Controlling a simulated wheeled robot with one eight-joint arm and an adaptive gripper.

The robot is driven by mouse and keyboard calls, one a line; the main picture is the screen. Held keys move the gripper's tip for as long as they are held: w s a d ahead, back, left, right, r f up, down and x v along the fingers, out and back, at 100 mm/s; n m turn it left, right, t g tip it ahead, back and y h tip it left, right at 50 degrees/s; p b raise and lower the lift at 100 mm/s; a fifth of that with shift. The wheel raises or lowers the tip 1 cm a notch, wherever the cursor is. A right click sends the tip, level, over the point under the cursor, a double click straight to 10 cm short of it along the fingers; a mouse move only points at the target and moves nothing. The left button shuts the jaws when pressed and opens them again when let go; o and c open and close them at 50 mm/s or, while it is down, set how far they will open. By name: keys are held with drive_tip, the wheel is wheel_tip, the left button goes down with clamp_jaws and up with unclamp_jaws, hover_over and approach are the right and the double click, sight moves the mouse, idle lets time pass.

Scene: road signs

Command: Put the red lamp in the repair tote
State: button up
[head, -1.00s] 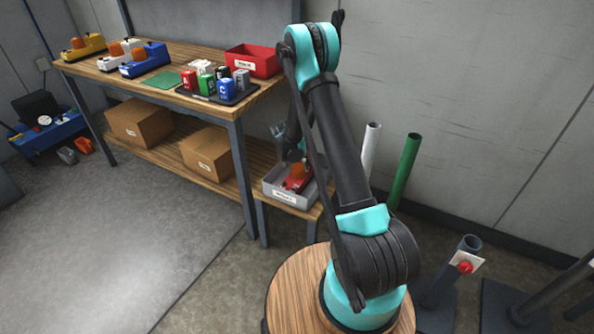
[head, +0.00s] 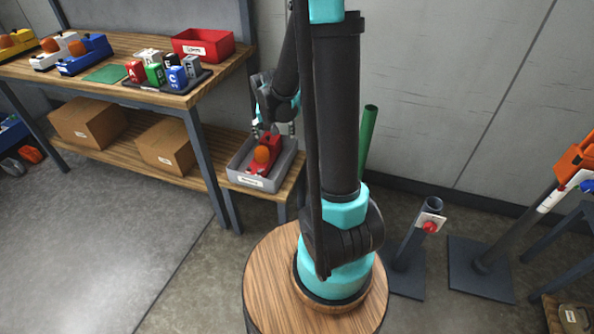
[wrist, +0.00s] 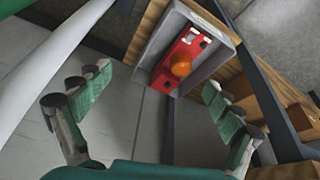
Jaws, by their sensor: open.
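The red lamp (head: 263,154), a red base with an orange dome, lies inside a grey tote (head: 238,172) with a white label, on a low wooden shelf. In the wrist view the red lamp (wrist: 184,60) sits within the walls of the grey tote (wrist: 228,46), apart from my fingers. My gripper (wrist: 160,110) is open and empty, its fingers spread wide. In the head view my gripper (head: 273,130) is above the back of the tote, partly hidden by my arm. The label's text is too small to read.
A workbench holds a red bin (head: 203,45), a dark tray of coloured blocks (head: 167,82), a green mat (head: 106,73) and more lamps (head: 84,54). Cardboard boxes (head: 88,122) lie below. A green pole (head: 368,140) and a post with a red button (head: 430,226) stand to the right.

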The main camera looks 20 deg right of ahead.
drive_tip(key=s+d+r+n+y, duration=0.1)
drive_tip(key=s+r+n, duration=0.1)
drive_tip(key=s, duration=2)
drive_tip(key=shift+d+n, duration=0.35)
drive_tip(key=shift+n, duration=0.45)
drive_tip(key=shift+w, duration=0.1)
